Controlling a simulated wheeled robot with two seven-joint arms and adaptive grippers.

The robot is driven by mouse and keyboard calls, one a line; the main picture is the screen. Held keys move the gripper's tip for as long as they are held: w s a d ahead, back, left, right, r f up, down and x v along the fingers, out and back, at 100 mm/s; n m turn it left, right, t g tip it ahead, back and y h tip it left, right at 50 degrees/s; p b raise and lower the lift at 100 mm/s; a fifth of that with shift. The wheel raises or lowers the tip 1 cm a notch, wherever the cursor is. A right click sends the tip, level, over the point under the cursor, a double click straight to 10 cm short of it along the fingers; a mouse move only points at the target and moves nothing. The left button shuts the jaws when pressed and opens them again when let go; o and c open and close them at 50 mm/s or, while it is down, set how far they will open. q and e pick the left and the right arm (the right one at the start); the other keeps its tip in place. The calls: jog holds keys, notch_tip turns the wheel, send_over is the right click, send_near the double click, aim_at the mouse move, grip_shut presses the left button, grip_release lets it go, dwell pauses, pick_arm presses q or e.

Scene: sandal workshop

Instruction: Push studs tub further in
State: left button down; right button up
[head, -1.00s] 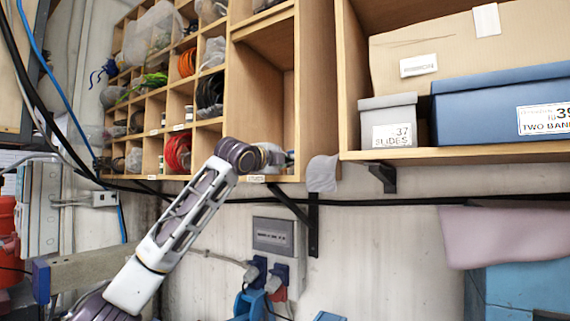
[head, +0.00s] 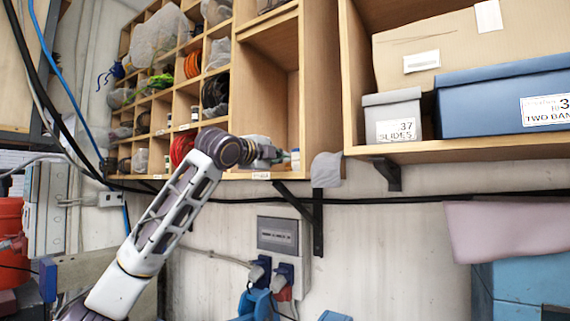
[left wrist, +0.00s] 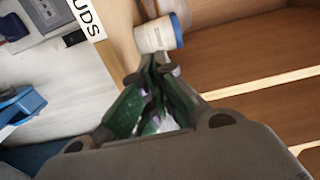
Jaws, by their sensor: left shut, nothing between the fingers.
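The studs tub (left wrist: 160,36) is a small white tub with a blue lid and a pale label. In the left wrist view it lies across the picture just ahead of my left gripper (left wrist: 157,64). The fingertips are shut, with nothing between them, and are at or very near the tub's side; I cannot tell whether they touch. In the head view my left gripper (head: 279,158) is at the bottom compartment of the wooden shelf (head: 265,91), and the tub (head: 295,158) shows as a small pale and blue piece beyond the fingertips. My right gripper is out of view.
A label ending in "UDS" (left wrist: 88,17) is on the shelf's front edge. Coils and bags fill compartments to the left. A grey box (head: 392,116) and a blue box (head: 490,103) stand on the right shelf. A bracket (head: 318,220) and sockets (head: 272,275) are below.

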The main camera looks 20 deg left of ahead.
pick_arm(q)
jog(key=shift+s+a+b, duration=0.15)
jog(key=shift+s+b, duration=0.05)
jog(key=shift+s, duration=0.7)
jog(key=shift+s+a+b, duration=0.1)
jog(key=shift+s+b, duration=0.1)
jog(key=shift+s, duration=0.65)
